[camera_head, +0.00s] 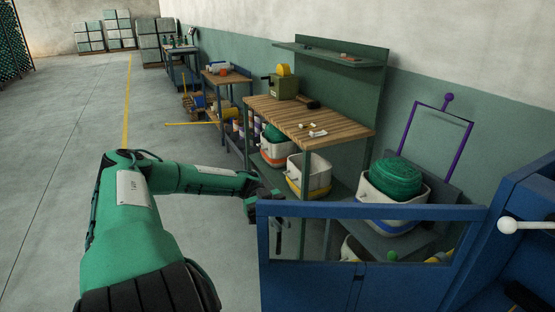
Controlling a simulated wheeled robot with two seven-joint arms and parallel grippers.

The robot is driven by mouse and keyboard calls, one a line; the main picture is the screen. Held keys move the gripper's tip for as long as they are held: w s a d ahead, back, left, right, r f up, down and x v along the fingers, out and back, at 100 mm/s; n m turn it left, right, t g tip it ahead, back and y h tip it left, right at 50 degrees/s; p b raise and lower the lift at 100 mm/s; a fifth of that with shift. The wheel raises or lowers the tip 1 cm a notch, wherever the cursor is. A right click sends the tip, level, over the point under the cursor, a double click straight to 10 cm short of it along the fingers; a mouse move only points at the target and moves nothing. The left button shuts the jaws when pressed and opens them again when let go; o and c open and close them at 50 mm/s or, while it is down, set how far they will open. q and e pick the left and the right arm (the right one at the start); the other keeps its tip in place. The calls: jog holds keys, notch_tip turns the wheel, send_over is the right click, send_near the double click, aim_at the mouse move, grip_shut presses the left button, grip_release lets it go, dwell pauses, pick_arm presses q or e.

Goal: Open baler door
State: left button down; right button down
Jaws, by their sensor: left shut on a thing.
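The blue baler door (360,212) is in the foreground at the lower right, a framed panel with an open window in its upper part. It stands swung out from the blue baler body (530,200) at the right edge. My left gripper (270,205) is at the door's far left edge and is shut on it. The fingertips are partly hidden behind the door frame, so the exact grip point is unclear. My right gripper is not in view.
A white knob (510,225) sticks out from the baler. Behind the door are a wood-topped workbench (330,122), a bin with green netting (393,182) and a white-and-yellow bin (308,175). The grey floor (70,150) to the left is clear.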

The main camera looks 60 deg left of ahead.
pick_arm(q)
jog(key=shift+w+a+f, duration=0.1)
jog(key=shift+w+a, duration=0.05)
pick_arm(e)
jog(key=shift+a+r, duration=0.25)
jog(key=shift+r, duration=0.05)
pick_arm(q)
jog(key=c, duration=1.5)
grip_release()
jog(key=shift+w, duration=0.15)
jog(key=shift+c, duration=0.2)
